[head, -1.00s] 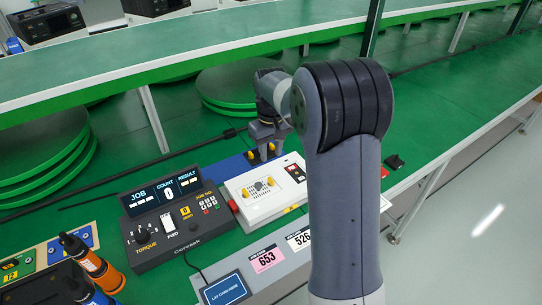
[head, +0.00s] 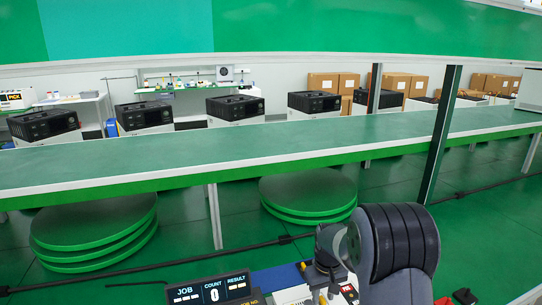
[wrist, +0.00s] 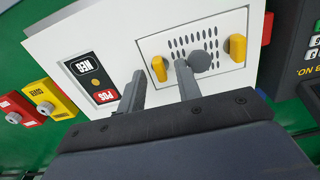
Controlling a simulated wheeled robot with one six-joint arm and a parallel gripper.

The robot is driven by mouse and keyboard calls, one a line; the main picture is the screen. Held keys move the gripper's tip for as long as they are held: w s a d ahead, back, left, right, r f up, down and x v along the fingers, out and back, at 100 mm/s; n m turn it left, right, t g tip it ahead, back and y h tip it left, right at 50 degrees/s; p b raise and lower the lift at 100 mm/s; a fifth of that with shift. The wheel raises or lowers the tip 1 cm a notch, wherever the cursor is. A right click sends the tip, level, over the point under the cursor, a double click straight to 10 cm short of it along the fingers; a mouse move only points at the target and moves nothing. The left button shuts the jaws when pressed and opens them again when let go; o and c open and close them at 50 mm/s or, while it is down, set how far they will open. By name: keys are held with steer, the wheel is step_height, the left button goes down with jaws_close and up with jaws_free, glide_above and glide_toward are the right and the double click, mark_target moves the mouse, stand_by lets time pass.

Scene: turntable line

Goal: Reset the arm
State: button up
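My gripper (wrist: 160,82) is open, with its two grey fingers apart and nothing between them. In the wrist view the fingers are over a white device (wrist: 119,45) with a slotted plate, a round grey knob (wrist: 199,61) and two yellow knobs (wrist: 236,47). I cannot tell if the fingers touch it. In the head view my arm rises at the bottom right of centre, and the gripper's tips are largely cut off by the lower edge.
A black console (head: 212,291) with a JOB, COUNT and RESULT display stands left of my arm. Yellow (wrist: 49,98) and red (wrist: 16,110) button blocks sit beside the white device. A long green shelf (head: 150,160) crosses behind, with a dark post (head: 440,135) at right.

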steer(key=shift+f, duration=0.3)
